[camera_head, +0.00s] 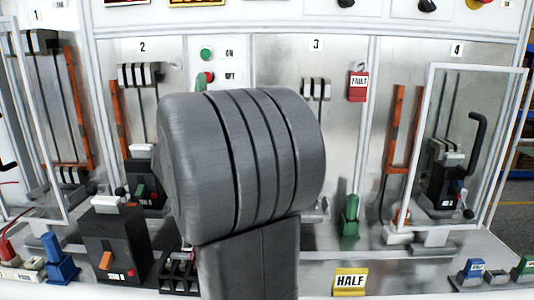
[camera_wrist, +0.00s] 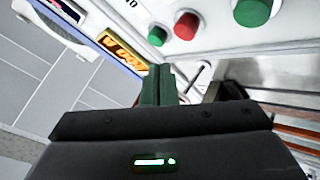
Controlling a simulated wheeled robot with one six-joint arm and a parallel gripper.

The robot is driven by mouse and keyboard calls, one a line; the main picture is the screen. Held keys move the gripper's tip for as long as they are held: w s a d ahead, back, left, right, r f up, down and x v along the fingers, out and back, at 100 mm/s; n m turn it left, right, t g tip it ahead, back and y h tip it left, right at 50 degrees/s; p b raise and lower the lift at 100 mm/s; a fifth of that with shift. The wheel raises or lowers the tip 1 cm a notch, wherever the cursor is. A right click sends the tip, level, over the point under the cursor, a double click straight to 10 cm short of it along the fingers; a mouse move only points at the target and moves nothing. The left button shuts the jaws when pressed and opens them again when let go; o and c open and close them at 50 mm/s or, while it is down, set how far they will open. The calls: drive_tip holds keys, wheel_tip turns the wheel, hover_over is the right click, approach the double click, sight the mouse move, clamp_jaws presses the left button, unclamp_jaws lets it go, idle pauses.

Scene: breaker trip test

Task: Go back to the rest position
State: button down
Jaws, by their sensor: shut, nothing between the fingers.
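In the wrist view my gripper (camera_wrist: 157,84) shows as two dark green fingers pressed together, with nothing between them. They point toward a white panel with a small green button (camera_wrist: 157,36), a red button (camera_wrist: 186,25) and a larger green button (camera_wrist: 252,11). I cannot tell how far the fingertips are from the panel. In the head view my thick grey arm fills the middle, raised in front of the cabinet, and hides most of the gripper. A green ON button (camera_head: 207,54) and a red OFF button (camera_head: 209,77) show just above the arm.
The cabinet has bays numbered 1 to 4. A black breaker (camera_head: 115,245) stands on the left shelf, and another breaker (camera_head: 446,180) sits in bay 4 behind an open framed door (camera_head: 432,95). A yellow HALF sign (camera_head: 350,282) and a green clamp-like piece (camera_head: 350,222) are right of my arm.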

drive_tip(key=p, duration=0.5)
drive_tip(key=shift+r, duration=0.35)
